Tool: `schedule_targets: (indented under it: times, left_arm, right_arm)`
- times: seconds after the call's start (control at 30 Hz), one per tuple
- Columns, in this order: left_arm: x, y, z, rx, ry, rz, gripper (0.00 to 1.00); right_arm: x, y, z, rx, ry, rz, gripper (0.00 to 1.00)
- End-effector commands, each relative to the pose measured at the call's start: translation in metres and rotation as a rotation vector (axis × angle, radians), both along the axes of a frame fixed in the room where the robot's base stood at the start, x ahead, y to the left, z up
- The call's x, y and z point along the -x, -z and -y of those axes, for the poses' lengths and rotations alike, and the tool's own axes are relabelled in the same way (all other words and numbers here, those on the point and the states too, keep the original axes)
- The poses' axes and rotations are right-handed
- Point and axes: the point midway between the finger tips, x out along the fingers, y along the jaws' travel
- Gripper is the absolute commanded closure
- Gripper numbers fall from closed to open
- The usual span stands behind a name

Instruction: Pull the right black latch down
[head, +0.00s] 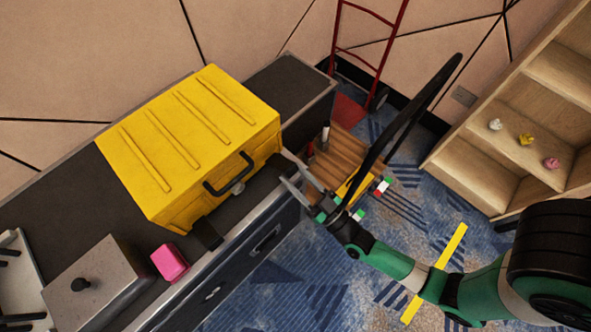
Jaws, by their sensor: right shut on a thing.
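A yellow case (190,140) with a ribbed lid sits on the dark workbench. Its front has a black handle (230,176) and a silver clasp (238,188). The left black latch (207,235) sticks out from the lower front of the case, at its left end. My right gripper (282,168) is at the right end of the case front, its two pale fingers to either side of the right black latch, and is shut on it. The latch itself is dark and mostly hidden between the fingers, so its angle is hard to tell. My left gripper is not in view.
A pink block (169,262) and a metal box with a black knob (95,285) stand left of the case on the bench. A red hand truck (366,55) stands behind, with wooden boards near my right arm. Wooden shelves (480,165) are at the right.

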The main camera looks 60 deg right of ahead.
Motion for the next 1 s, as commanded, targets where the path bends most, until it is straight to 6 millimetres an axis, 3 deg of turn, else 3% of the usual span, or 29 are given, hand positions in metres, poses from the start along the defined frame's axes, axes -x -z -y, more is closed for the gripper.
schedule_targets:
  times: [0.03, 0.5, 0.53, 0.67, 0.7, 1.0]
  left_arm:
    - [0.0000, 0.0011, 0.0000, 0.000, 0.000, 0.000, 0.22]
    - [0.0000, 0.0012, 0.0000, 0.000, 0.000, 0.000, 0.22]
    - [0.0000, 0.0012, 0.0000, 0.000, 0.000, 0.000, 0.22]
    - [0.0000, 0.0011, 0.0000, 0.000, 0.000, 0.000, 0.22]
    - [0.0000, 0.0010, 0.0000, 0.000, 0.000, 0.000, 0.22]
    - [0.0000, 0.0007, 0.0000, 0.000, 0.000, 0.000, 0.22]
  right_arm:
    - [-0.0001, 0.0071, -0.0001, -0.005, -0.002, -0.017, 1.00]
    - [-0.0001, 0.0075, -0.0001, -0.003, -0.001, -0.016, 1.00]
    - [-0.0001, 0.0075, -0.0001, -0.003, -0.002, -0.016, 0.50]
    - [-0.0002, 0.0061, -0.0002, -0.002, -0.002, -0.012, 0.26]
    - [-0.0002, 0.0056, -0.0002, -0.002, -0.001, -0.011, 0.22]
    - [-0.0003, 0.0035, -0.0001, 0.000, -0.001, -0.005, 0.22]
